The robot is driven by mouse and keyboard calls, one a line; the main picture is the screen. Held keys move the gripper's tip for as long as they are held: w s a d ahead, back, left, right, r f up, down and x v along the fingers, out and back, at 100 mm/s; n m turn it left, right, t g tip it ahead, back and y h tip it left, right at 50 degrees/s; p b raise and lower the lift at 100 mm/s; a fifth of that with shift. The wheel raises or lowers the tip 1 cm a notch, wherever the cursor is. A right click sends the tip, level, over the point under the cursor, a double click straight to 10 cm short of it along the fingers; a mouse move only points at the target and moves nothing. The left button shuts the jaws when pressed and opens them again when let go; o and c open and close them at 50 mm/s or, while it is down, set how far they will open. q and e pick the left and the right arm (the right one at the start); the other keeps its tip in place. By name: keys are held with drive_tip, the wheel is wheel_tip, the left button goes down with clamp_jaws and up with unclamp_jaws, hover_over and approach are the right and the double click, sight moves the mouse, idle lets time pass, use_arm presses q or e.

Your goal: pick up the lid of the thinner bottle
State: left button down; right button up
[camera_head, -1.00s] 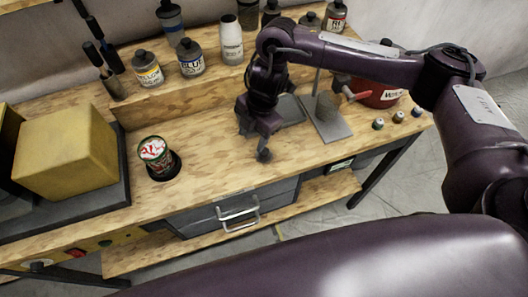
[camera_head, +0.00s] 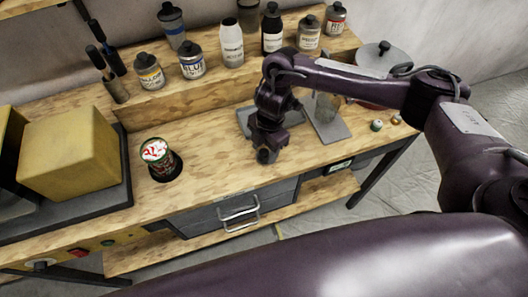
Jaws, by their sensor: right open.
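Several capped bottles stand on the raised back shelf. They include a white bottle (camera_head: 231,46), a dark bottle with a white label (camera_head: 271,32) and a grey bottle with a dark cap (camera_head: 309,36). Their small labels are too blurred for me to tell which is the thinner. My right gripper (camera_head: 265,155) is open and points down over the lower benchtop, in front of the shelf and apart from the bottles. Its fingers are small and dark, and I see nothing between them. My left gripper is out of view.
A yellow block (camera_head: 70,155) sits at left, with a red-white-green can (camera_head: 157,158) beside it. A metal plate (camera_head: 328,128) lies right of my gripper. A lidded pot (camera_head: 383,60) is behind my right arm. Bare wood lies between can and gripper.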

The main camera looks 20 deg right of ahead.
drive_tip(key=c, duration=1.1)
drive_tip(key=shift+o, duration=0.2)
drive_tip(key=shift+r, duration=0.15)
